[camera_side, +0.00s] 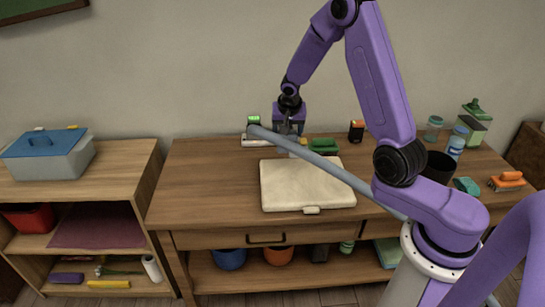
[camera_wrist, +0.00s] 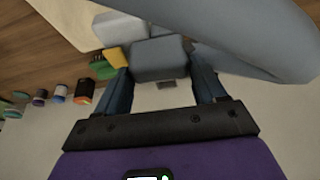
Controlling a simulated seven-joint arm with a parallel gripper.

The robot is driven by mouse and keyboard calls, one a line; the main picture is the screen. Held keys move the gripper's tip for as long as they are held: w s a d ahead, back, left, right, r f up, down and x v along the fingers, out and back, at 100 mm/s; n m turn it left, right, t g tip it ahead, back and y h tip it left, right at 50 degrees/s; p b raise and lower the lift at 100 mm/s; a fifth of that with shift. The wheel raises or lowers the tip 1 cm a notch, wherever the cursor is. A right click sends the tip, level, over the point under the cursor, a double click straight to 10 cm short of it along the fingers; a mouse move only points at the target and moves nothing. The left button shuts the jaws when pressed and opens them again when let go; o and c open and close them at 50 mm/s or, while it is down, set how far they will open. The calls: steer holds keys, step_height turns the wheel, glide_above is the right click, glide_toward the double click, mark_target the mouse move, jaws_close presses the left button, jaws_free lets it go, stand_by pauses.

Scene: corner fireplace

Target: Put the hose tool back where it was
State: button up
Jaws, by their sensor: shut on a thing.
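In the wrist view a blocky grey part of the tool (camera_wrist: 160,60) sits between my fingers, and a wide grey curve of tube (camera_wrist: 265,45) fills the upper right. My gripper (camera_side: 289,128) is shut on the tool above the back of the table; it also shows in the wrist view (camera_wrist: 164,88). In the side view the fingertips are partly hidden by the tube.
A pale flat case (camera_side: 305,185) lies mid-table. Behind it are a white-based item (camera_side: 257,141) with a green display and a green brush-like item (camera_side: 323,145). A dark cup (camera_side: 438,167) and bottles (camera_side: 456,143) stand at right. The table's left part is clear.

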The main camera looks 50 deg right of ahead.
steer(key=n, duration=0.2)
steer(key=d+r+n+t+y, duration=0.1)
steer(key=n, duration=0.1)
steer(key=shift+s+d+r+n+y, duration=0.2)
steer(key=shift+n+y, duration=0.1)
steer(key=shift+n, duration=0.1)
steer(key=shift+w+d+f, duration=0.1)
steer(key=shift+w, duration=0.1)
steer(key=shift+w+d+f, duration=0.65)
steer(key=shift+w+f, duration=1.5)
steer(key=shift+w, duration=0.05)
steer(key=shift+w+d+f, duration=0.7)
steer(key=shift+w+f, duration=1.4)
steer(key=shift+w, duration=0.05)
steer(key=shift+w+d+f, duration=0.65)
steer(key=shift+w+f, duration=1.5)
steer(key=shift+w, duration=0.05)
steer(key=shift+f, duration=0.15)
steer(key=o, duration=1)
